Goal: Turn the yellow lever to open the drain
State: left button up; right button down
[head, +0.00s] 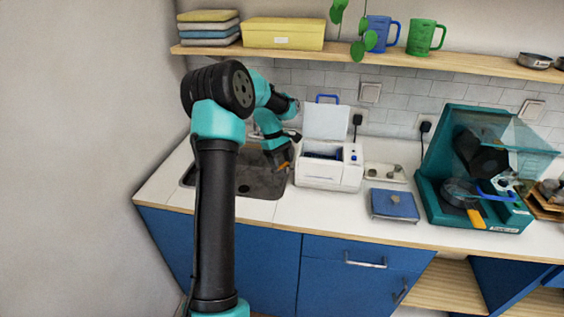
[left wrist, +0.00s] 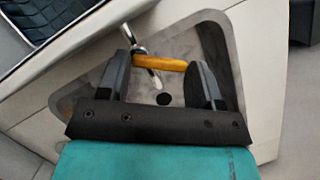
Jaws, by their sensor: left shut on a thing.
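The yellow lever (left wrist: 168,64) is a short orange-yellow bar over the grey sink (left wrist: 232,50). In the left wrist view it lies crosswise between the fingers of my left gripper (left wrist: 162,72), which is shut on it. A metal spout (left wrist: 140,48) shows beside the lever, and the round dark drain hole (left wrist: 163,99) is below it. In the head view my left gripper (head: 283,166) reaches down at the right side of the sink (head: 262,186), and a bit of yellow shows there. The drain hole (head: 244,188) is visible in the basin. My right gripper is not in view.
A white box machine (head: 330,176) with a raised lid stands just right of the sink. Further right are a blue-topped scale (head: 394,204) and a teal machine (head: 428,198) with a clear cover. A shelf (head: 355,57) runs above. The front counter edge is clear.

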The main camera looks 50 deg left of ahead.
pick_arm(q)
jog(key=m, duration=0.2)
jog(key=m+g, duration=0.1)
jog(key=a+m+g, duration=0.1)
jog(key=m, duration=0.1)
jog(key=shift+w+m+y, duration=0.3)
jog(key=shift+w+y, duration=0.05)
jog(key=shift+y, duration=0.05)
jog(key=m, duration=0.1)
jog(key=m+g, duration=0.1)
jog(key=m, duration=0.1)
jog(key=m+y, duration=0.1)
jog(key=m, duration=0.1)
jog(key=shift+w+a+g, duration=0.25)
jog(key=shift+w+g, duration=0.05)
jog(key=shift+w, duration=0.1)
jog(key=o, duration=0.9)
jog(key=shift+r, duration=0.1)
jog(key=v, duration=1.2)
jog(key=shift+d, duration=0.1)
